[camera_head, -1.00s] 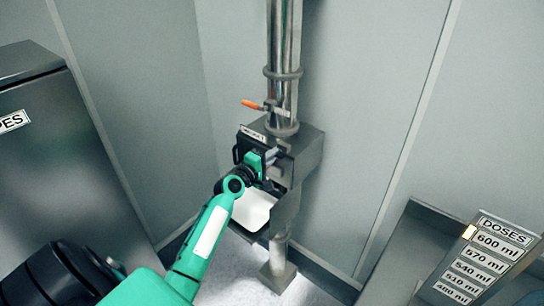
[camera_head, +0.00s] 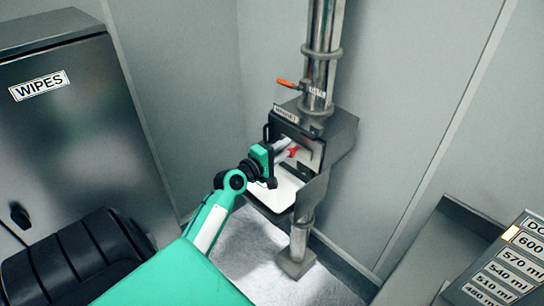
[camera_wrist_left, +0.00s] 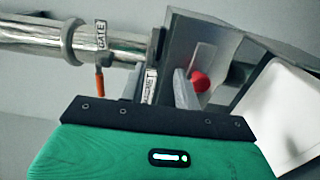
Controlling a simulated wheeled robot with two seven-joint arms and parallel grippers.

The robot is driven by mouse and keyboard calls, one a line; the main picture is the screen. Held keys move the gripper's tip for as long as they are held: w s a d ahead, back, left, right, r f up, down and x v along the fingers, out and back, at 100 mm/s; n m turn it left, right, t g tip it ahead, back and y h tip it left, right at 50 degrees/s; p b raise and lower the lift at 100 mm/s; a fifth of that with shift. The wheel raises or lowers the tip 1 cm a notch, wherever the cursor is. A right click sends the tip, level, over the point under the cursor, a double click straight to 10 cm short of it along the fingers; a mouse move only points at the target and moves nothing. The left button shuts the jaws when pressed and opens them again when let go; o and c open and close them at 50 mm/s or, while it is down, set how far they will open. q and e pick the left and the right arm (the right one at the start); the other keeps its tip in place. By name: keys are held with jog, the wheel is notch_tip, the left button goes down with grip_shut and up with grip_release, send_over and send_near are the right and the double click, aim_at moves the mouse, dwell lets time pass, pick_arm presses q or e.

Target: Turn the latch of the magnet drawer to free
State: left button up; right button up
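The magnet drawer's housing (camera_head: 338,135) is a grey metal box on the steel pipe, with a small label (camera_head: 286,113) on its upper edge. A red latch (camera_head: 293,151) shows on its front; in the left wrist view it is a round red knob (camera_wrist_left: 200,81). My left gripper (camera_head: 282,150) is in front of the housing, close to the latch. The red knob lies just right of the right finger, outside the gap. My right gripper is not in view.
An orange-handled gate lever (camera_head: 287,83) sits on the pipe above the housing. A white tray (camera_head: 276,188) lies below the front. A WIPES cabinet (camera_head: 75,120) stands left, a DOSES panel (camera_head: 510,262) right. Walls are close behind the pipe.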

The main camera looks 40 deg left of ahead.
pick_arm(q)
jog(key=s, duration=0.2)
jog(key=s+b, duration=0.1)
jog(key=s, duration=0.1)
jog(key=shift+s+a, duration=0.2)
jog(key=shift+s, duration=0.05)
jog(key=shift+d, duration=0.1)
